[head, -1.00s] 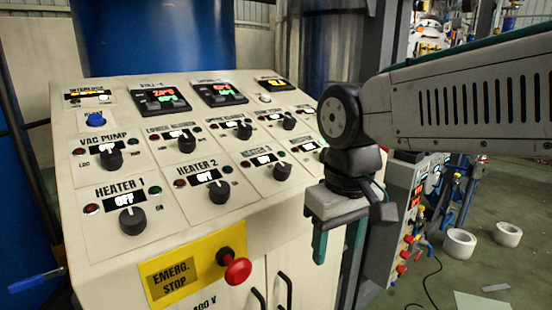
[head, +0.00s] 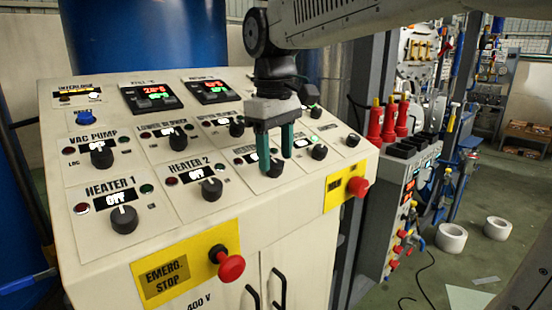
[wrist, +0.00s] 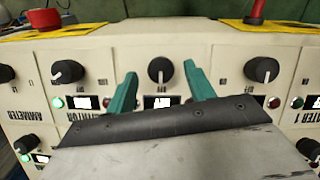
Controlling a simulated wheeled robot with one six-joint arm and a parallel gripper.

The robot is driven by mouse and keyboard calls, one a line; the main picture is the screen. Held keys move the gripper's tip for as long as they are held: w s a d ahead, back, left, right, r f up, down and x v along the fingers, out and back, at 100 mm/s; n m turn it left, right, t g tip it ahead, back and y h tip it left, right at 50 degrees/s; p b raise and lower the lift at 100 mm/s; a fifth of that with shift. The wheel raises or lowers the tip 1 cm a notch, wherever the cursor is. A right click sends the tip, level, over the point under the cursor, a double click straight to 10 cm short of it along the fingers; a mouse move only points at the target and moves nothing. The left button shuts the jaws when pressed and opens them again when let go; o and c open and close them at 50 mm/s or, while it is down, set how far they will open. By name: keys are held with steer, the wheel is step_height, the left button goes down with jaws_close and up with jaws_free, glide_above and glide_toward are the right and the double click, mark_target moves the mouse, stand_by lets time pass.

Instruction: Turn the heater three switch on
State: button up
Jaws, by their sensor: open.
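The heater three switch is a black round knob (head: 274,168) in the front row of the sloped cream panel (head: 190,235). It also shows in the wrist view (wrist: 161,68), with a white pointer mark on it. My gripper (head: 275,160) is open, its two green fingers pointing down at this knob. In the wrist view my gripper (wrist: 161,71) has one finger on each side of the knob, with gaps visible. I cannot tell how deep the fingertips reach. In the head view the fingers hide most of the heater three label. Its display (wrist: 158,102) is partly covered and unreadable.
The heater two knob (head: 211,189) and heater one knob (head: 123,219) stand to the left, both displays reading OFF. Another knob (head: 319,152) is close on the right. Red emergency buttons (head: 231,266) (head: 358,187) stick out from yellow plates on the panel's front.

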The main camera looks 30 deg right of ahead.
steer(key=shift+f, duration=0.85)
steer(key=c, duration=1)
steer(key=m+y, duration=0.2)
steer(key=m, duration=0.3)
steer(key=shift+d, duration=0.15)
steer(key=m+y, duration=0.1)
steer(key=m, duration=0.2)
steer(key=m+y, duration=0.1)
steer(key=m, duration=0.2)
steer(key=shift+t, duration=0.3)
